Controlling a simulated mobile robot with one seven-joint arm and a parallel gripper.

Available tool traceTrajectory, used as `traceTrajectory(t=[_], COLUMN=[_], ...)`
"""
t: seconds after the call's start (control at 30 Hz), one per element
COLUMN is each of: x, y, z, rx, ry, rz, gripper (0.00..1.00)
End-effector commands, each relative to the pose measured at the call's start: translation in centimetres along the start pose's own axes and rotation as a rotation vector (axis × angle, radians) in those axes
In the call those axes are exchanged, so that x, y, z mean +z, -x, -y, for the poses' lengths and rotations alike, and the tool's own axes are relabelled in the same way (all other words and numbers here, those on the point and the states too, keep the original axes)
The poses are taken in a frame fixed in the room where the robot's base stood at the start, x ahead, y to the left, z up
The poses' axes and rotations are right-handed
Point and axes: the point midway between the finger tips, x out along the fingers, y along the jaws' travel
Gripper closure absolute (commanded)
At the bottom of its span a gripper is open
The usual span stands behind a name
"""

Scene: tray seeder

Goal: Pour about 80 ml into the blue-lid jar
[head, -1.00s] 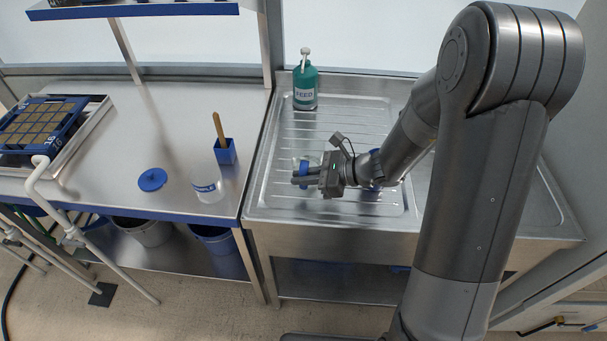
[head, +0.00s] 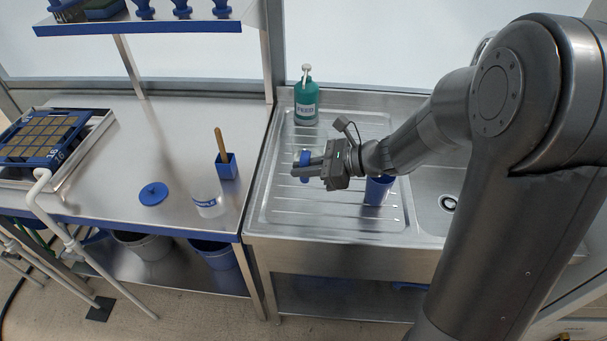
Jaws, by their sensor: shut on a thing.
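My gripper (head: 309,171) is over the ribbed draining board, left of the blue cup. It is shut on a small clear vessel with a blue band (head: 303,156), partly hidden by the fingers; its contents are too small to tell. An open clear jar with a blue label (head: 208,207) stands on the steel bench to the left, near the front edge, apart from my gripper. A round blue lid (head: 153,194) lies flat on the bench left of the jar. I cannot tell the level in the jar.
A green FEED pump bottle (head: 306,104) stands at the back of the draining board (head: 275,205). A blue cup (head: 378,191) stands under my arm. A blue holder with a wooden-handled tool (head: 227,166) is behind the jar. A seed tray (head: 40,138) is far left.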

Motion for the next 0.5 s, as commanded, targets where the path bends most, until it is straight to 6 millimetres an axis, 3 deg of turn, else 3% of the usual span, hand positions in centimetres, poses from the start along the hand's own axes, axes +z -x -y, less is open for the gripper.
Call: traceTrajectory(t=[0.27,0.5], x=[1.1,2.8], y=[0.2,-3.1], z=[-0.1,-2.2], rx=[0.002,0.043], ry=[0.003,0.017], rz=[0.001,0.003], gripper=[1.00,1.00])
